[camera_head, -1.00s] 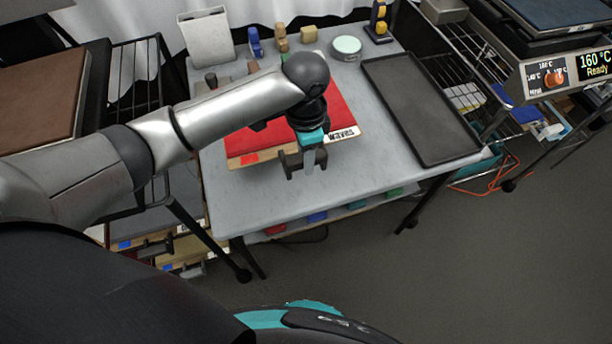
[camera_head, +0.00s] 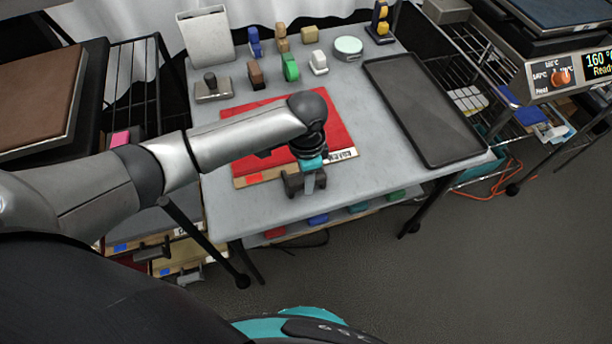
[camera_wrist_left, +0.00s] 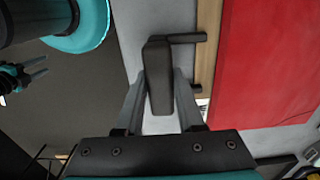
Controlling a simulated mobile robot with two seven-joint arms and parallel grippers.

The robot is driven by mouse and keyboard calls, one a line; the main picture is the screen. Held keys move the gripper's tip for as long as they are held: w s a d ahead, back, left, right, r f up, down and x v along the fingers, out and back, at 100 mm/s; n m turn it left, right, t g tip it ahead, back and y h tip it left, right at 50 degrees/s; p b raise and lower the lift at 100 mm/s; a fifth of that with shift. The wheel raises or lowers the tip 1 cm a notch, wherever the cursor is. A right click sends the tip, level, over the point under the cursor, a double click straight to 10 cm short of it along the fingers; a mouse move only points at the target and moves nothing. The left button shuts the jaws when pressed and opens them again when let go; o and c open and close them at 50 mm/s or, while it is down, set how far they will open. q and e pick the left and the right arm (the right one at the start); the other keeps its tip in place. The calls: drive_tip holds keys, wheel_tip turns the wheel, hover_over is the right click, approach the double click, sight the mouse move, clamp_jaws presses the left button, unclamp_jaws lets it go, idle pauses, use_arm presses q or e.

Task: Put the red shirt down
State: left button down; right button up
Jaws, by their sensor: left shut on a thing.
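The red shirt (camera_head: 332,119) lies flat on a thin wooden board (camera_head: 262,177) at the front middle of the table, partly hidden by my left arm. My left gripper (camera_head: 306,183) is at the board's near edge, shut on its dark handle (camera_wrist_left: 158,78). In the left wrist view the shirt (camera_wrist_left: 268,65) fills the right side, beside the board's wooden edge (camera_wrist_left: 207,60). The board is low over the table; I cannot tell whether it touches. My right gripper (camera_wrist_left: 38,70) shows small at the left of the wrist view, its fingers apart, holding nothing visible.
The grey table (camera_head: 225,211) is bare in front of the board. A dark tray (camera_head: 424,110) lies at its right. Behind the shirt stand several coloured blocks, including a green one (camera_head: 290,67), a metal piece with a knob (camera_head: 212,88) and a round tin (camera_head: 348,48).

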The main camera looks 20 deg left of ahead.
use_arm(q)
drive_tip(key=c, duration=0.5)
unclamp_jaws()
drive_tip(key=shift+r, duration=0.1)
wheel_tip(320, 180, up, 12)
drive_tip(key=p, duration=0.3)
